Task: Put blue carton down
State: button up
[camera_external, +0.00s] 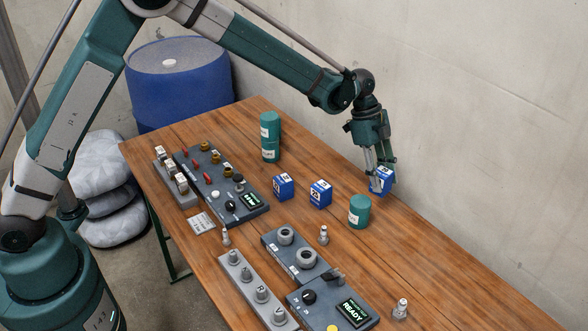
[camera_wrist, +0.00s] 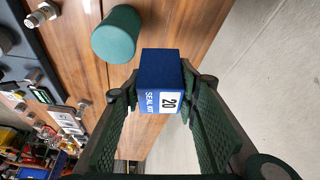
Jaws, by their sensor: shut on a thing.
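The blue carton (camera_external: 381,183) is held between the fingers of my gripper (camera_external: 379,172) at the far right edge of the wooden table. In the wrist view the same carton (camera_wrist: 160,68) sits between both fingertips (camera_wrist: 160,92), with a white label reading "SEAL KIT 20". I cannot tell whether its underside touches the table. Two other blue cartons, one (camera_external: 284,187) and another (camera_external: 320,193), stand on the table to the left of it.
A green cylinder (camera_external: 359,211) stands close by at the lower left of the held carton; it also shows in the wrist view (camera_wrist: 117,34). Stacked green cans (camera_external: 270,137) stand farther back. Control panels (camera_external: 226,190) fill the left side. Bare wood (camera_external: 420,250) lies in front.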

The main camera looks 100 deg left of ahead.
jog(key=s+a+n+b, duration=0.1)
jog(key=s+a+n, duration=0.1)
jog(key=s+a, duration=2.2)
jog(key=a, duration=0.3)
jog(key=shift+a+r+y, duration=0.15)
jog(key=shift+a+y, duration=0.15)
jog(key=shift+a, duration=0.1)
jog(key=shift+f+b, duration=0.5)
jog(key=shift+f, duration=2.65)
jog(key=shift+f, duration=1.85)
jog(key=shift+f+b, duration=0.2)
jog(key=shift+b, duration=0.15)
jog(key=o, duration=0.9)
jog(key=shift+r, duration=0.15)
